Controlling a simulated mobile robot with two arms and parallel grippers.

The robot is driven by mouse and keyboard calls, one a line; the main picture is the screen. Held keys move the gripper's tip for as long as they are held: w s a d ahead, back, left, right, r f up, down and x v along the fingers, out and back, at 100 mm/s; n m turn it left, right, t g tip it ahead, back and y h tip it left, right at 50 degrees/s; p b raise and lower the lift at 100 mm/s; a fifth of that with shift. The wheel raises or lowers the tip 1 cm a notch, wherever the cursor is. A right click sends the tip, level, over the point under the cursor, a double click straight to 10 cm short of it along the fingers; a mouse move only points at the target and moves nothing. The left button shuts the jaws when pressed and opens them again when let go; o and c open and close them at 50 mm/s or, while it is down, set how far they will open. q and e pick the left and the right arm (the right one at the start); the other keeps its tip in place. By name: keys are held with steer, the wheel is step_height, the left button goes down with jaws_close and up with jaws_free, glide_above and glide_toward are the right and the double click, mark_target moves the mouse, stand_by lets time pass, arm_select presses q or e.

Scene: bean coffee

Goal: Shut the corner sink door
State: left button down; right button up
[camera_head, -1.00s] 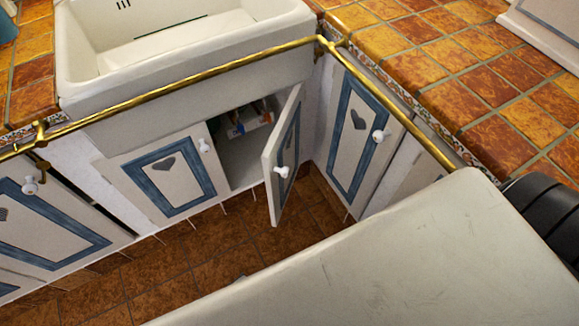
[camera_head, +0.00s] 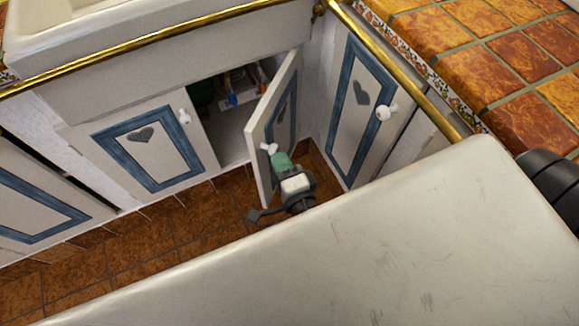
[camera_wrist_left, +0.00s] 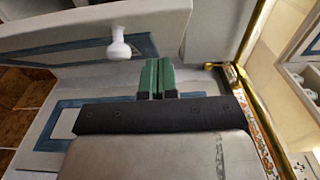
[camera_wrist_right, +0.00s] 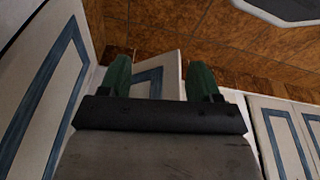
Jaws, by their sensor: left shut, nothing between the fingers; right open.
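The corner sink door (camera_head: 280,110) stands ajar under the sink, a white panel with blue trim and a white knob (camera_head: 268,148). The cupboard opening shows to its left. My left gripper (camera_head: 281,160) is at the lower part of this door, close to the knob; I cannot tell if it touches. In the left wrist view its green fingers (camera_wrist_left: 158,78) are together and empty, with a white knob (camera_wrist_left: 119,47) to their left. My right gripper (camera_wrist_right: 160,77) is open and empty in its own wrist view, with blue-trimmed cupboard doors around it. It is not in the head view.
A shut cupboard door (camera_head: 152,140) is left of the opening; another (camera_head: 360,110) is close on the right. A brass rail (camera_head: 150,45) runs along the counter front. Several small items (camera_head: 240,88) sit inside the cupboard. Tiled floor (camera_head: 150,240) lies below.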

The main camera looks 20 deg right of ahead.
mark_target(256, 138)
arm_select(q)
steer(key=w, duration=0.1)
steer(key=w+a, duration=0.1)
steer(key=w, duration=0.2)
steer(key=shift+a, duration=0.4)
steer(key=shift+w+a, duration=0.4)
steer(key=shift+a, duration=0.1)
arm_select(e)
steer(key=shift+s+f, duration=0.15)
steer(key=shift+f, duration=0.45)
